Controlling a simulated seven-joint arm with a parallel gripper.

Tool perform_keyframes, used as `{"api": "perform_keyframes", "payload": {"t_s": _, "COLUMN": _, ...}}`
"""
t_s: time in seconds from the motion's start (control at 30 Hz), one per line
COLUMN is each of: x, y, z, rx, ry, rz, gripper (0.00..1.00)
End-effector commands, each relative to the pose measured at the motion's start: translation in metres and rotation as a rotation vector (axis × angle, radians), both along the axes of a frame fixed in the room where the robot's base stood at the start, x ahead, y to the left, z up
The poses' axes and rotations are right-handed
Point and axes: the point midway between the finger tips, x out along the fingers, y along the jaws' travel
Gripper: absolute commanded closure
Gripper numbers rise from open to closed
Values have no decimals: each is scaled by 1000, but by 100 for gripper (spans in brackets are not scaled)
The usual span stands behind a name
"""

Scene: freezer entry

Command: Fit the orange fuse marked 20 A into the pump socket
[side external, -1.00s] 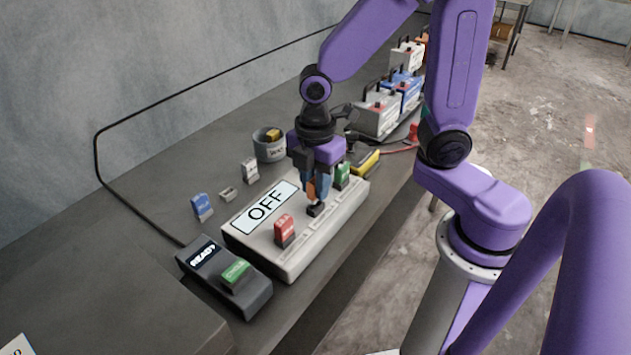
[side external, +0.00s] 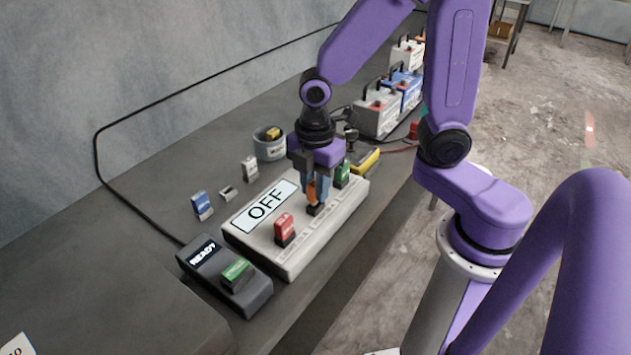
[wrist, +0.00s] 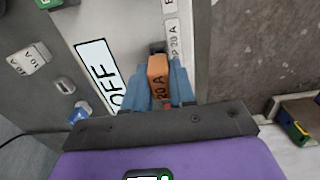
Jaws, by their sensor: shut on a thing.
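My gripper (side external: 317,188) is shut on the orange fuse (side external: 311,190), above the fuse box (side external: 290,262). I cannot tell whether the fuse touches or enters the socket. The box's display (side external: 265,207) reads OFF.
A red fuse (side external: 284,228) and a green fuse (side external: 342,174) stand on the box either side of my gripper. A tester (side external: 205,254) reading READY holds a green fuse (side external: 237,271). A blue fuse (side external: 202,205), a white fuse (side external: 250,168) and a cup (side external: 269,150) are behind.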

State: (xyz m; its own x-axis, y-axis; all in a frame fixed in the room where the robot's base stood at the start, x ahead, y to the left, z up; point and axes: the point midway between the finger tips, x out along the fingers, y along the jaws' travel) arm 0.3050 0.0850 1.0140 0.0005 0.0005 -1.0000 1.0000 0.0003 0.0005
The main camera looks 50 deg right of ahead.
Motion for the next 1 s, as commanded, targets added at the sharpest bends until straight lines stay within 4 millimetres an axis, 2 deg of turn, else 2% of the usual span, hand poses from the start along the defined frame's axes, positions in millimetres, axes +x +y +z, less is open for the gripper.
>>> {"api": "perform_keyframes", "payload": {"t_s": 0.87, "x": 0, "y": 0, "z": -17, "rx": -1, "ry": 1, "rz": 0, "gripper": 100}}
{"api": "perform_keyframes", "payload": {"t_s": 0.9, "x": 0, "y": 0, "z": -17, "rx": 0, "ry": 1, "rz": 0, "gripper": 72}}
{"api": "perform_keyframes", "payload": {"t_s": 1.0, "x": 0, "y": 0, "z": -17, "rx": 0, "ry": 0, "rz": 0, "gripper": 45}}
